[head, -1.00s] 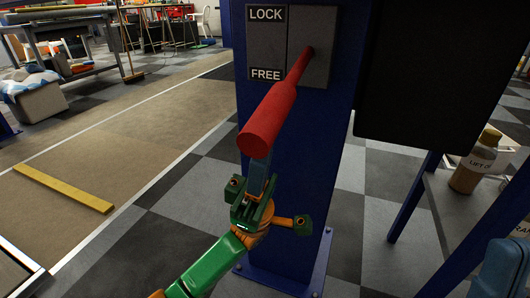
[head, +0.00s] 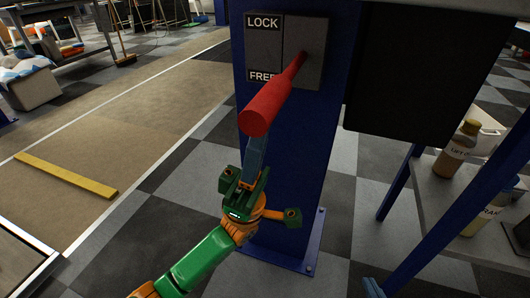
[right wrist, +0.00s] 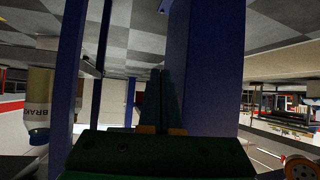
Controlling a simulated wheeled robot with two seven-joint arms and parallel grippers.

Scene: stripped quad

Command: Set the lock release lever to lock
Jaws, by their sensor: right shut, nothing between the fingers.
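The red lock release lever (head: 270,105) sticks out from a grey plate on a blue post. It slopes down and left, its thick handle end below the plate's FREE label (head: 263,76). The LOCK label (head: 263,21) is at the top of the plate. My right gripper (head: 257,145) is just under the handle's end, fingers pointing up, shut and empty. Its tips are partly hidden behind the handle, so I cannot tell whether they touch it. The shut fingers also show in the right wrist view (right wrist: 160,88); the lever is not visible there.
The blue post (head: 290,170) stands on a bolted foot on a checkered floor. A dark panel (head: 400,75) hangs to its right. A shelf with bottles (head: 455,150) is at the right. Open floor with a yellow strip (head: 65,175) lies left.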

